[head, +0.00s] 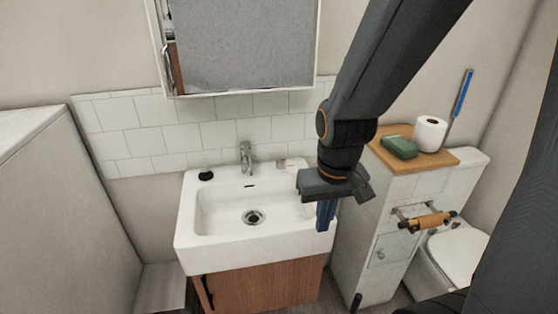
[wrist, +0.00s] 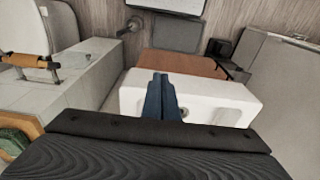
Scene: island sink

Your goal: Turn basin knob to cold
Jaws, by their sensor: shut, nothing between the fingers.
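The white basin (head: 215,232) has a chrome faucet (head: 246,157) standing at the middle of its back edge. The faucet's knob is too small to tell which way it is turned. My gripper (head: 326,215) is over the right rim of the basin, fingers pointing down, apart from the faucet. Its blue fingers are together and hold nothing. In the wrist view my gripper (wrist: 161,80) is in front of the white basin (wrist: 200,88), with the drain (wrist: 226,115) to its right. The faucet does not show in the wrist view.
A mirror cabinet (head: 243,45) hangs above the basin. A small black item (head: 206,176) sits on the basin's back left corner. At right are a toilet (head: 458,255), a paper holder (head: 428,222) and a wooden shelf (head: 440,160). A wall panel (head: 60,210) stands left.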

